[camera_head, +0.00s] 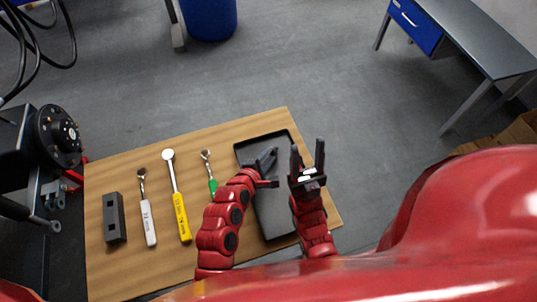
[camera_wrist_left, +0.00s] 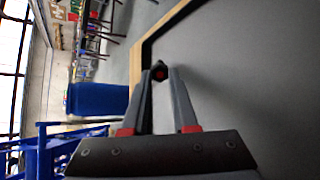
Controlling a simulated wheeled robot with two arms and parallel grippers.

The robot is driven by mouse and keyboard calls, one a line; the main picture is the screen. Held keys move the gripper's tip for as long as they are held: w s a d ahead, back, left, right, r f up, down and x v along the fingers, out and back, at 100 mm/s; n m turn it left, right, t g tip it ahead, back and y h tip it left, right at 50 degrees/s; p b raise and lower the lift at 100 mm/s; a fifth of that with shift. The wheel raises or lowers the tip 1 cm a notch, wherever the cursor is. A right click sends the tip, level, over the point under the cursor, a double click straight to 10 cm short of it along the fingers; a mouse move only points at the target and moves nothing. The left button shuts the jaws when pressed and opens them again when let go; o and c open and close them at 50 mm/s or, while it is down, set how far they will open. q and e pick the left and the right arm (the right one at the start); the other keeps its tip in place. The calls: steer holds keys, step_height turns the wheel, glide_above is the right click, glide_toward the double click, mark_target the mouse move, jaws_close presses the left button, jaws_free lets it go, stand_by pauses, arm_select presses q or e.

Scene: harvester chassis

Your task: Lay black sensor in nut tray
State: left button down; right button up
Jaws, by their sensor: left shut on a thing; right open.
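The nut tray (camera_head: 270,217) is a dark, shallow rectangular tray at the right end of the wooden table. Its flat grey floor (camera_wrist_left: 245,75) fills the right of the left wrist view. My left gripper (camera_head: 271,166) is over the upper part of the tray. It is shut on the black sensor (camera_wrist_left: 159,73), a small dark piece with a red face, seen between the fingertips in the left wrist view. In the head view the sensor cannot be made out clearly. My right gripper (camera_head: 307,160) is open and empty, beside the tray's right edge.
On the wooden table (camera_head: 110,273), left of the tray, lie a green-handled ratchet (camera_head: 207,163), a yellow-handled ratchet (camera_head: 180,215), a white-handled ratchet (camera_head: 148,222) and a dark block (camera_head: 114,217). Black machinery (camera_head: 57,135) stands at the far left.

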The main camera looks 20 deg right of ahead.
arm_select(q)
steer(key=shift+f, duration=0.4)
steer(key=c, duration=0.6)
jaws_free()
steer(key=shift+s+f, duration=0.1)
